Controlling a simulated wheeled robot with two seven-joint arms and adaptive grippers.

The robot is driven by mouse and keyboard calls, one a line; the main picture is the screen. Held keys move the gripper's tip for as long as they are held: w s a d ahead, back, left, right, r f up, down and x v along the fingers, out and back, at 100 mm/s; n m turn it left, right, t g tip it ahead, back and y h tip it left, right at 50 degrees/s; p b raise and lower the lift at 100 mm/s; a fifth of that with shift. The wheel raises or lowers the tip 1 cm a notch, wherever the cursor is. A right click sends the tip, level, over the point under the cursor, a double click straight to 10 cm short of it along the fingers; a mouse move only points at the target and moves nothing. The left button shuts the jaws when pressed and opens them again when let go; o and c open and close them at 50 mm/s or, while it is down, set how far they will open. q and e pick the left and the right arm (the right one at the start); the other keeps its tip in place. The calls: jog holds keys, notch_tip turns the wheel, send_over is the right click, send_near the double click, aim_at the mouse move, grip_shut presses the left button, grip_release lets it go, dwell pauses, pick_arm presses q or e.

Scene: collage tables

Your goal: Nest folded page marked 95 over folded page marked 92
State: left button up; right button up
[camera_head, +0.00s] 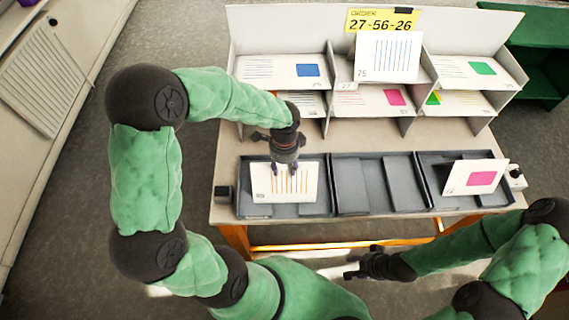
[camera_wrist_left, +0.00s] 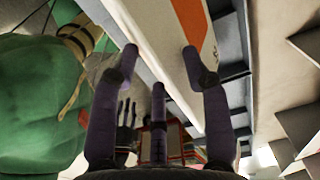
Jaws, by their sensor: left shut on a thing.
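A white page with orange stripes (camera_head: 284,187) leans in the left tray compartment in the head view. Its small mark is too small to read. My left gripper (camera_head: 285,168) points down at its upper edge and is shut on it. In the left wrist view, the fingers (camera_wrist_left: 159,65) are at a white page with an orange band (camera_wrist_left: 178,78). A white page with a pink square (camera_head: 476,177) stands tilted in the right compartment, its mark unreadable. I cannot make out 95 or 92 on any page. My right gripper (camera_head: 360,270) is low in front of the table, away from the pages.
The tray's middle compartment (camera_head: 347,188) holds no page. Behind it, a shelf (camera_head: 418,115) holds several pages, with a striped page marked 75 (camera_head: 388,58) on top. A yellow sign (camera_head: 381,21) reads 27-56-26. A green shelf (camera_head: 545,60) stands at the right.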

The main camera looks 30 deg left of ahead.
pick_arm(q)
jog(key=shift+f, duration=0.45)
jog(key=o, duration=1)
notch_tip(320, 180, up, 12)
dwell(0.4)
